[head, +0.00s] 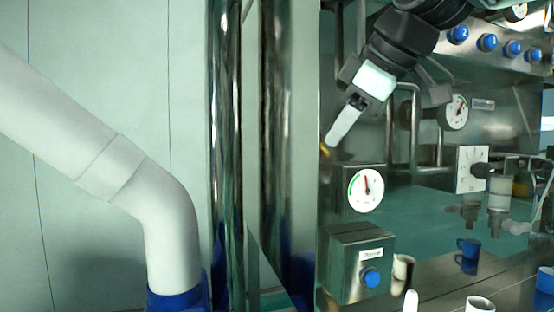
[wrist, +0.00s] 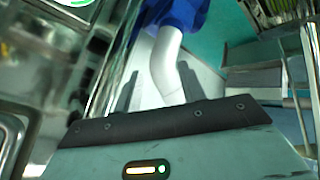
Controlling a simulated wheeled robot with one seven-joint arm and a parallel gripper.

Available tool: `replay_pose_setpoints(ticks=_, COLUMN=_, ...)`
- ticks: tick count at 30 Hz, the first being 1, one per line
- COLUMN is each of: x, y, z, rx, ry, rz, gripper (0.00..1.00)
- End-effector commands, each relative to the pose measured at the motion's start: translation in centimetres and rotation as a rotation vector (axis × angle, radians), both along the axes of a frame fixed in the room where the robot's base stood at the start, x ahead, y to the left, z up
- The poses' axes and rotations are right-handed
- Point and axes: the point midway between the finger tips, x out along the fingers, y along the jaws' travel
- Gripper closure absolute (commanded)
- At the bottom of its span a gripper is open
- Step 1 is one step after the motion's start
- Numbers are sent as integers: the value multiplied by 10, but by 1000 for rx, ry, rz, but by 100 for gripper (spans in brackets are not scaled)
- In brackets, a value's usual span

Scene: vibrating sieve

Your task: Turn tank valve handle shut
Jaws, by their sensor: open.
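My gripper (head: 347,116) hangs from the upper right in the head view, pointing down and left above a round gauge. A valve-like fitting (head: 470,210) with a clear vessel stands at the right of the head view, well away from my gripper. I cannot make out for sure which part is the tank valve handle.
A thick white pipe (head: 120,170) bends down into a blue collar (head: 180,298) at the left. Shiny steel uprights (head: 285,150) stand between it and the panel. A gauge (head: 366,190) and a box with a blue button (head: 371,277) jut out below my gripper. Cups (head: 467,247) stand at the lower right.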

Motion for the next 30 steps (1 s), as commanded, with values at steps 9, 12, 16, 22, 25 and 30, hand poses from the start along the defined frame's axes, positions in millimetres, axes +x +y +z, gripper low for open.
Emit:
replay_pose_setpoints(ticks=9, x=-96, y=24, z=-216, rx=-28, ry=428, rz=-216, gripper=59)
replay_pose_setpoints(ticks=12, x=-138, y=15, z=-274, rx=-68, ry=535, rz=-301, gripper=59)
replay_pose_setpoints(ticks=16, x=-189, y=-5, z=-332, rx=-124, ry=637, rz=-406, gripper=59)
replay_pose_setpoints(ticks=22, x=-236, y=-32, z=-376, rx=-184, ry=710, rz=-510, gripper=59)
replay_pose_setpoints(ticks=25, x=-243, y=-37, z=-382, rx=-193, ry=719, rz=-529, gripper=59)
replay_pose_setpoints(ticks=30, x=-244, y=-38, z=-383, rx=-194, ry=721, rz=-532, gripper=59)
